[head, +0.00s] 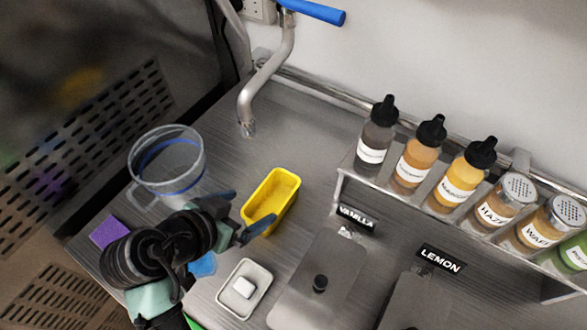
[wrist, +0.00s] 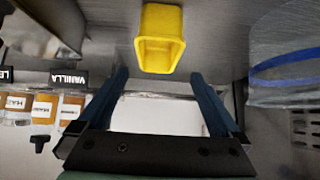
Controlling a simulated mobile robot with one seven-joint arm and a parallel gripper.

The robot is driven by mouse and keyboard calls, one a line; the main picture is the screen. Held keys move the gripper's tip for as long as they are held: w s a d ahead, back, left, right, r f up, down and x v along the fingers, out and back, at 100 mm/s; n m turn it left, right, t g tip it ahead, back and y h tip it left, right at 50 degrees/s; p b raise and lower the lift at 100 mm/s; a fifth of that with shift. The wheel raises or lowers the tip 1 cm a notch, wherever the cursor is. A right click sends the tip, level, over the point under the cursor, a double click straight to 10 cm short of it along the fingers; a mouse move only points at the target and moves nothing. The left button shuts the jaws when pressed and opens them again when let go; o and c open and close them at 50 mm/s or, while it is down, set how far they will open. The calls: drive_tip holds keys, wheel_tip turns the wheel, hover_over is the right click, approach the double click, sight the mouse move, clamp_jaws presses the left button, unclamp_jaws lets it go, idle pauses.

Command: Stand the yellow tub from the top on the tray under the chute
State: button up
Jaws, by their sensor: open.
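The yellow tub (head: 283,187) stands upright and open on the steel top, in the middle of the head view. In the wrist view the tub (wrist: 160,40) shows at the top centre, just beyond my fingertips and roughly centred between them. My gripper (head: 246,212) is open and empty; one finger overlaps the tub's near left side in the head view. I cannot tell whether it touches the tub. Both blue-grey fingers (wrist: 160,74) are spread apart in the wrist view. I cannot make out the chute or the tray under it in either view.
A clear jug (head: 166,165) with a blue band stands left of the tub. A small dish (head: 260,275) with a white block lies in front. Lids labelled VANILLA (head: 355,217) and LEMON (head: 441,258) are at right, below a bottle rack (head: 400,202). A bent pipe (head: 262,75) stands behind.

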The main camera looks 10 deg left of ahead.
sight(287, 190)
drive_tip(key=p+x, duration=0.1)
drive_tip(key=x, duration=1.2)
drive_tip(key=shift+s+d+p, duration=0.1)
drive_tip(key=shift+s+p, duration=0.05)
drive_tip(key=shift+p, duration=0.2)
drive_tip(key=c, duration=1.2)
drive_tip(key=shift+c, duration=0.2)
drive_tip(key=shift+r, duration=0.1)
